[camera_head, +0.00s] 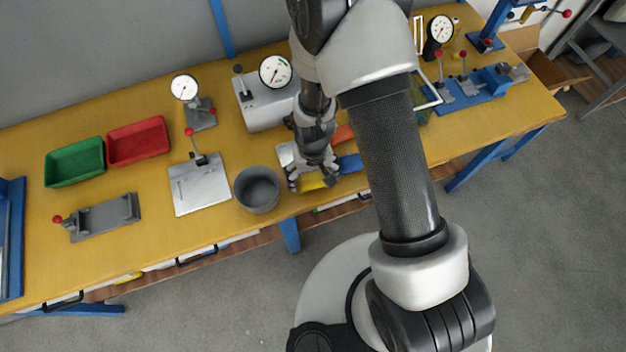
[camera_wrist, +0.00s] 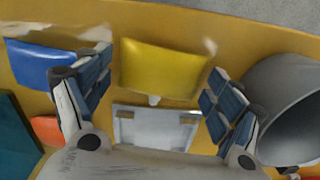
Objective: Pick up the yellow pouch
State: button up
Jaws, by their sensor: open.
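The yellow pouch (camera_wrist: 162,68) lies on the yellow table, near its front edge. In the wrist view it sits between and a little beyond the two fingertips of my open gripper (camera_wrist: 157,84). In the head view only part of the pouch (camera_head: 312,184) shows, beneath my gripper (camera_head: 313,178). The fingers stand on either side of the pouch in the wrist view. I cannot tell whether they touch it.
A grey bin (camera_head: 257,190) stands close on the left of my gripper in the head view. A blue pouch (camera_head: 349,163) lies close on the right, with an orange item (camera_head: 343,134) behind it. A pale metal plate (camera_wrist: 155,128) lies beside the yellow pouch.

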aim_at(313, 176)
jog(key=c, duration=0.7)
jog(key=shift+r, duration=0.1)
notch_tip(313, 176, up, 20)
jog(key=p, duration=0.5)
jog(key=shift+w, duration=0.1)
